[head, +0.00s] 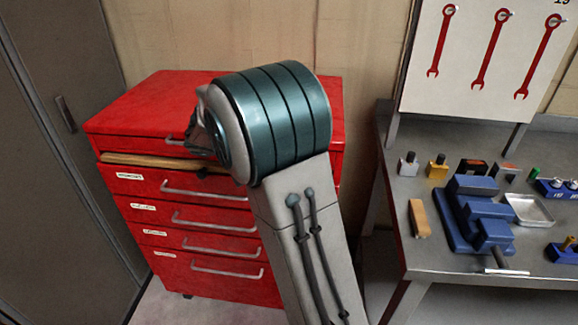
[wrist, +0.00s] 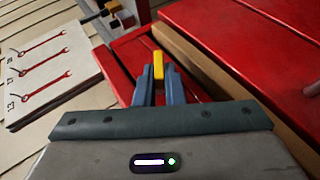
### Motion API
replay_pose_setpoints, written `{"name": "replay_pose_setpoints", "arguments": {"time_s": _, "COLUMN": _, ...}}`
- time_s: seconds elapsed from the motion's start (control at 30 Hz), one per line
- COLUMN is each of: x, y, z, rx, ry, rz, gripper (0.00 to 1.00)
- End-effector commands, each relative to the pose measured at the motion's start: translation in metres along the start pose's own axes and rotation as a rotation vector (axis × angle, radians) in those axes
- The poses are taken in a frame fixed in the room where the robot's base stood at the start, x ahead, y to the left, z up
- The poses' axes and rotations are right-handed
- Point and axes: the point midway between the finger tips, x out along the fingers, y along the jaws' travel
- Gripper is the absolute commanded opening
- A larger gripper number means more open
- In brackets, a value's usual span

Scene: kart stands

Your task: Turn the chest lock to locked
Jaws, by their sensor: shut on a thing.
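The red chest (head: 205,265) stands against the wall in the head view, with several drawers and a wooden strip (head: 135,159) along its upper front. In the wrist view its red surface (wrist: 245,45) fills the upper right. My gripper (wrist: 158,82) shows there as two blue-grey fingers shut on a small yellow piece (wrist: 158,62) in front of a red face. The yellow piece sits upright between the fingertips; I cannot tell how far it is turned. In the head view my arm covers the chest's upper right front, and the fingertips and lock are hidden.
A grey bench (head: 435,265) stands to the right with a blue vise (head: 470,215), a small tray (head: 528,210) and small parts. A white board (head: 480,75) with red wrenches stands behind it. A dark grey cabinet (head: 45,180) is close on the chest's left.

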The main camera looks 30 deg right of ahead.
Motion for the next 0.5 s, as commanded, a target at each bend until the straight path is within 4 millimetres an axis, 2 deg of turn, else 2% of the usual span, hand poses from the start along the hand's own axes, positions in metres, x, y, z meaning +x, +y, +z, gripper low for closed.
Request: {"name": "replay_pose_setpoints", "arguments": {"time_s": 0.5, "x": 0.0020, "y": -0.0086, "z": 0.0007, "rx": -0.165, "ry": 0.000, "rz": 0.398, "gripper": 0.00}}
